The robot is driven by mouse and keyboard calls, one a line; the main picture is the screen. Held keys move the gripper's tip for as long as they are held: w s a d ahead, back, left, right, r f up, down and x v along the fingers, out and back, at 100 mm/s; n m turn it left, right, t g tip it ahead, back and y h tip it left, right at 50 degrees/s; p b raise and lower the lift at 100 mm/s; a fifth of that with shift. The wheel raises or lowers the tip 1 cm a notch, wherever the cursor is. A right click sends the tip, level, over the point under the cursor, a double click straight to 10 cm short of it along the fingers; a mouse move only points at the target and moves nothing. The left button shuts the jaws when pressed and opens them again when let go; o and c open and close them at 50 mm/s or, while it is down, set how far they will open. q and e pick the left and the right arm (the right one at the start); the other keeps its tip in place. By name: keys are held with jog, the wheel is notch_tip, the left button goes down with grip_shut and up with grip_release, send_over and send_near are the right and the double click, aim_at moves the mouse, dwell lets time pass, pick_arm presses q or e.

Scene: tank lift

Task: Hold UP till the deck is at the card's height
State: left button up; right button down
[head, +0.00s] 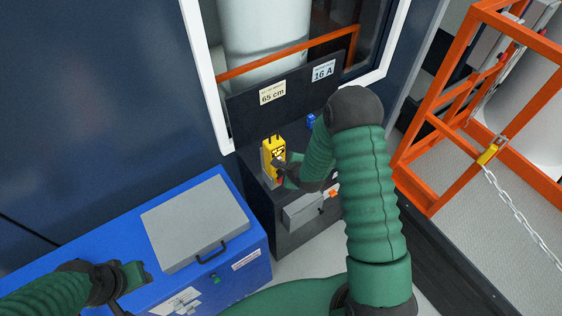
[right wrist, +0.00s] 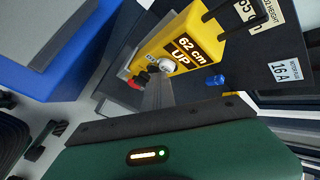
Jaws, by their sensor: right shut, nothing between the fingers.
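Below the display are a round silver button (right wrist: 167,65) and a red button (right wrist: 138,80). The cream height card (head: 272,93) reads "65 cm". My right gripper (head: 281,170) is shut and empty, with its tips at the front of the box; whether they press a button is hard to see. My left gripper (head: 134,277) is over the blue chest, its jaw state unclear. I cannot tell which surface is the deck.
A blue chest (head: 225,283) with a grey lid plate (head: 195,222) stands at the lower left. A "16 A" card (head: 323,71) is on the panel. An orange frame (head: 440,125) with a chain (head: 515,212) stands at the right. A white tank (head: 262,35) shows behind the window.

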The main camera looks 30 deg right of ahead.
dwell(0.8)
jog(key=shift+s, duration=1.05)
jog(key=s, duration=0.4)
jog(key=shift+s+d, duration=0.25)
jog(key=shift+s, duration=0.15)
dwell(0.3)
